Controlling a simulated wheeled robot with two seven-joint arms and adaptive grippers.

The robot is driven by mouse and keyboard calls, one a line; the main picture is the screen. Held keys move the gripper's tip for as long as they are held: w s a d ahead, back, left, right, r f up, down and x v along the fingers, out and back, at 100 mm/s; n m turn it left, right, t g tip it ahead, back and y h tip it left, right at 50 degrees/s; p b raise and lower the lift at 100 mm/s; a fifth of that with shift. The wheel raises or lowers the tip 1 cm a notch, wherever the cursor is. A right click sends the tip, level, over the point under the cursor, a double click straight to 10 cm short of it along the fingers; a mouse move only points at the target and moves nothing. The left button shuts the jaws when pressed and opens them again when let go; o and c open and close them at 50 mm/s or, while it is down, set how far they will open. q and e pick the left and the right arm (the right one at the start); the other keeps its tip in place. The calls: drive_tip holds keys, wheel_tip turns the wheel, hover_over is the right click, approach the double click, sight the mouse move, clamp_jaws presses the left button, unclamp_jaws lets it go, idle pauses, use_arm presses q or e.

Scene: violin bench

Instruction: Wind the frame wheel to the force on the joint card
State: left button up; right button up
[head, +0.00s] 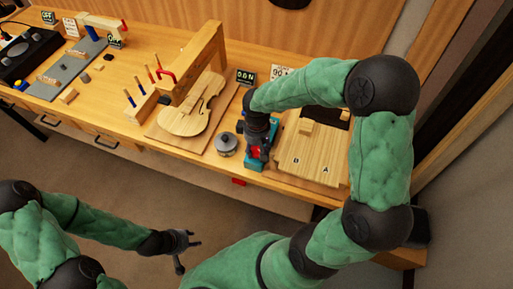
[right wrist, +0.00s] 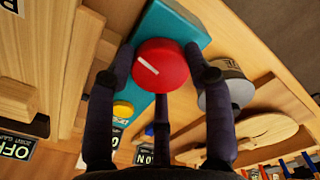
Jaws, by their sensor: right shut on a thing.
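The frame wheel is a red knob (right wrist: 161,66) with a white line, on a teal box (right wrist: 172,22); the box also shows in the head view (head: 253,164). My right gripper (head: 258,150) is over the box with its fingers around the red knob, shut on it. The wrist view shows the fingers (right wrist: 165,85) on both sides of it. A white card (head: 281,72) reading 90 stands behind, partly hidden by my right arm. A dark display (head: 245,77) beside it appears to read 0.0 N. My left gripper (head: 184,248) is open and empty, low in front of the bench.
A violin body (head: 193,108) lies on a board left of the box, under a wooden frame (head: 203,60). A round grey pot (head: 226,145) stands between them. A wooden board marked A and B (head: 312,155) lies right of the box. A peg block (head: 141,108) stands further left.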

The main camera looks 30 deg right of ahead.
sight(257, 149)
drive_tip(key=shift+s+f, duration=0.1)
drive_tip(key=shift+s, duration=0.1)
drive_tip(key=o, duration=1.1)
drive_tip(key=shift+o, duration=0.2)
drive_tip(key=shift+w+r, duration=0.15)
drive_tip(key=shift+r, duration=0.45)
wheel_tip(257, 149, up, 11)
drive_tip(key=shift+f, duration=0.1)
idle(0.5)
